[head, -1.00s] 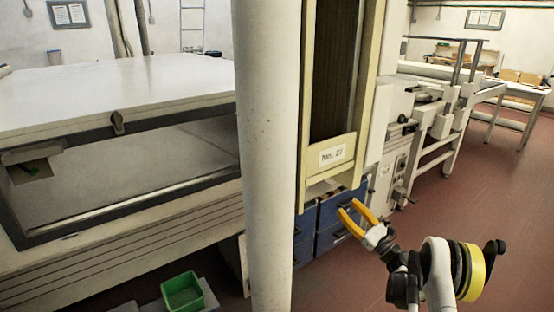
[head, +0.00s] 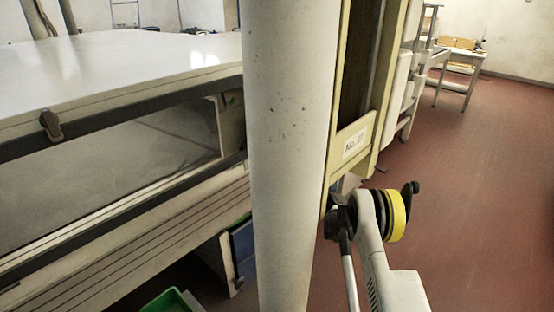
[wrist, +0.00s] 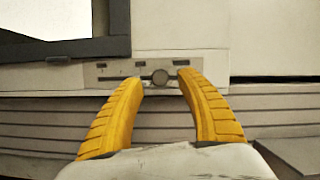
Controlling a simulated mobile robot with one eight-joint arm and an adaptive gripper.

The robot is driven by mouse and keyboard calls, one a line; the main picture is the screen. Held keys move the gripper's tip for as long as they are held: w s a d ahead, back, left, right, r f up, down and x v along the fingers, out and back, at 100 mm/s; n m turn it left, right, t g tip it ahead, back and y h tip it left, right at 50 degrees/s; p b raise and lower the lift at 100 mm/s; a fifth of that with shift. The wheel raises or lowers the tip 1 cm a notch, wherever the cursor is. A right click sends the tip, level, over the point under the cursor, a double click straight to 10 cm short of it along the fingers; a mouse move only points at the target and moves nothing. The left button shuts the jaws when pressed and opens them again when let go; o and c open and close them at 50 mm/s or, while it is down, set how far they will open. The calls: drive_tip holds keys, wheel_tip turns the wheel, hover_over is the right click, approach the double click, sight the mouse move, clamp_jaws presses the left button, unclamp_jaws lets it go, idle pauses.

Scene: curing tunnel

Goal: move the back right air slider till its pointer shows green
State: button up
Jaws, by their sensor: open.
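In the head view my gripper and this slider are hidden; my arm passes behind the pale column. I cannot tell from the frames which slider this is.
A thick pale column (head: 288,150) stands close in front. The white-topped tunnel (head: 120,75) lies left of it. A cream frame with a number plate (head: 354,143) stands right of the column, close to my arm. A green bin (head: 172,303) is on the floor. Red floor is clear at right.

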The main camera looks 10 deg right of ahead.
drive_tip(key=shift+x, duration=1.4)
clamp_jaws()
